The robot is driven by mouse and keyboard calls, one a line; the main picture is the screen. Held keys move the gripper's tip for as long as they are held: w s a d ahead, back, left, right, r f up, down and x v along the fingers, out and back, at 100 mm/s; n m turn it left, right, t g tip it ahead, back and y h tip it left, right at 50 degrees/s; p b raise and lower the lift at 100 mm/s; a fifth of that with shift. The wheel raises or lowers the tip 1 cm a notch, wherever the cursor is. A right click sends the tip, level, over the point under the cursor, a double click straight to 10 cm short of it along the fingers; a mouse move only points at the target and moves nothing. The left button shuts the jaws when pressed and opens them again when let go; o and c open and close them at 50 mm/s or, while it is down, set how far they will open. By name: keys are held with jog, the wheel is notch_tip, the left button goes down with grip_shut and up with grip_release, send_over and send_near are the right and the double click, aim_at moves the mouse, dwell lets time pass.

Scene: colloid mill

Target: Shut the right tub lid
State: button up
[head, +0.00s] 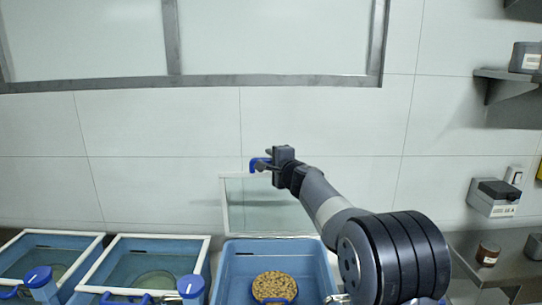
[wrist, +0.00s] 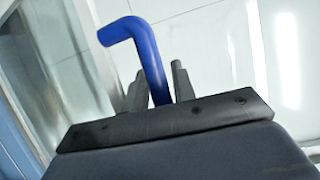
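The right tub (head: 228,282) is blue and open, with a heap of tan grains (head: 273,286) in it. Its glazed, pale-framed lid (head: 262,206) stands raised at the tub's back, near the wall. A blue bent handle (head: 256,163) shows at the lid's top edge. My gripper (head: 272,165) is at this handle. In the wrist view the blue handle (wrist: 150,62) passes between the two grey fingers (wrist: 158,88), which sit close on both sides; they look shut on it. My forearm covers part of the lid's right side.
Two other tubs with glazed lids down, the left tub (head: 45,262) and the middle tub (head: 140,270), stand to the left. Blue round-topped parts (head: 190,287) rise in front. A shelf (head: 508,76) and a grey box (head: 493,198) are at right.

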jog(key=shift+w, duration=0.1)
grip_shut()
dwell(0.3)
